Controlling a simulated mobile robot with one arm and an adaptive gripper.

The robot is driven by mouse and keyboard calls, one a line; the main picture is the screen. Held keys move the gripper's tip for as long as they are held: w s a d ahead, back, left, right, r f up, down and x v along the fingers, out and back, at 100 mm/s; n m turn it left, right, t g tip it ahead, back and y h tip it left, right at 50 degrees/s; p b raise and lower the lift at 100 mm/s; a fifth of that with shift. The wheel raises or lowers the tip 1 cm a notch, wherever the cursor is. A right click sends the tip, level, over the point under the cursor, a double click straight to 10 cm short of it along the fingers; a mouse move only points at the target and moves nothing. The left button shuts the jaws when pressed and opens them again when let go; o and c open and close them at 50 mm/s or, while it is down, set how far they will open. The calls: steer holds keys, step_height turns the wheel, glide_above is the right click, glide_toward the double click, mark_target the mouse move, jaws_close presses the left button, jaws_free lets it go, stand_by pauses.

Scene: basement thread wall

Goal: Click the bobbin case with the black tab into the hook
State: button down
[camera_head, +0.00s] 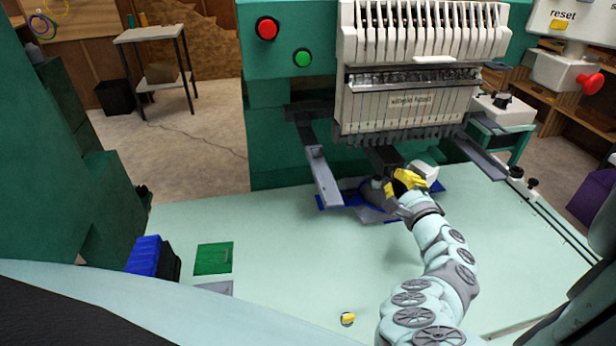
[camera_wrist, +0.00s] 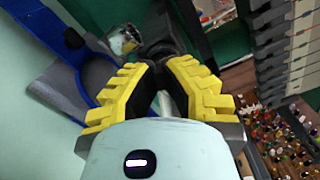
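My gripper (camera_head: 402,182) is low under the embroidery head, beside the grey arm parts there. In the wrist view its yellow-padded fingers (camera_wrist: 157,70) slant towards each other, with their tips close together. A dark part (camera_wrist: 160,42) lies just beyond the tips, and a pale sliver shows between the fingers. I cannot tell whether they grip anything. A shiny metal cylinder (camera_wrist: 123,40) is beyond the left finger; I cannot tell whether it is the bobbin case or the hook. No black tab can be made out.
The embroidery head (camera_head: 410,105) overhangs the gripper. A grey arm (camera_head: 322,178) and a blue-edged grey piece (camera_head: 372,213) lie close on the left.

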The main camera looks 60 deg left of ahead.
steer(key=shift+w+a, duration=0.1)
steer(key=shift+a, duration=0.2)
